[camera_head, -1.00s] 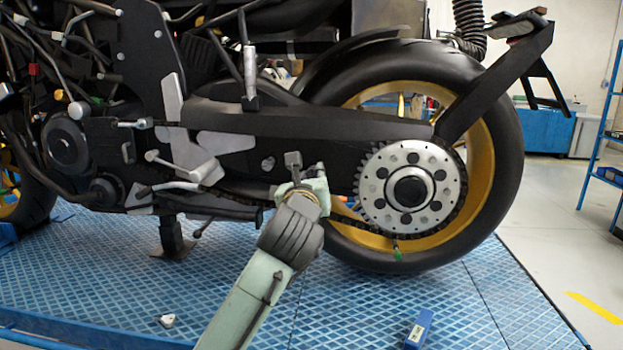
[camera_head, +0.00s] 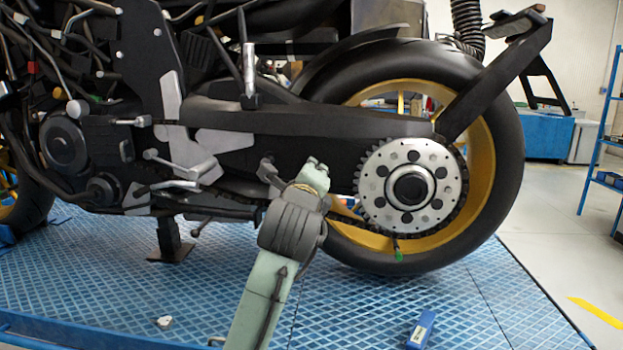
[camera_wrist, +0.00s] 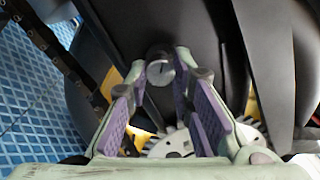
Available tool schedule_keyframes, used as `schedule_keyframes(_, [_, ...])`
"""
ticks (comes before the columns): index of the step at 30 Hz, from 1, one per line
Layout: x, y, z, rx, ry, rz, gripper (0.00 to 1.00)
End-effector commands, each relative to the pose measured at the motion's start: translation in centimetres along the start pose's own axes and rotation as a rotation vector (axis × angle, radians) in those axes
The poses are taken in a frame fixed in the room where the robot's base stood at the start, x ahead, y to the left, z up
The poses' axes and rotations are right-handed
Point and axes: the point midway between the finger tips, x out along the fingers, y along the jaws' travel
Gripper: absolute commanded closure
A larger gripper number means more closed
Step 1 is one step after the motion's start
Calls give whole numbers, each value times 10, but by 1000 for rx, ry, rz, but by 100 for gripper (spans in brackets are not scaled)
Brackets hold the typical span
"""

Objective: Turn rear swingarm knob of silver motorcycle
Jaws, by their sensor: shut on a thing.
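The motorcycle (camera_head: 225,122) stands side-on, mostly black with some silver parts. Its black rear swingarm (camera_head: 330,124) runs back to the rear wheel. A round grey knob (camera_wrist: 159,72) with a dark line across its face shows in the wrist view. My gripper (camera_wrist: 161,80) is shut on this knob, with a purple-padded finger on either side. In the head view my gripper (camera_head: 314,172) is at the swingarm, just left of the sprocket. There my own wrist and gripper hide the knob.
The silver sprocket (camera_head: 375,190) and its chain are close to the right of my gripper. The rear tyre (camera_head: 507,150) is behind it. A blue box (camera_head: 420,329) and a small white piece (camera_head: 164,322) lie on the blue grid platform (camera_head: 120,265).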

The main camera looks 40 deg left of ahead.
Motion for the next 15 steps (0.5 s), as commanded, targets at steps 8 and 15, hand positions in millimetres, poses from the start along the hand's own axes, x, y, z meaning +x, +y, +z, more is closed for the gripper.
schedule_keyframes(8, [0, 0, 0, -265, 1, 0, 100])
schedule_keyframes(15, [0, -1, 0, -492, 2, 1, 100])
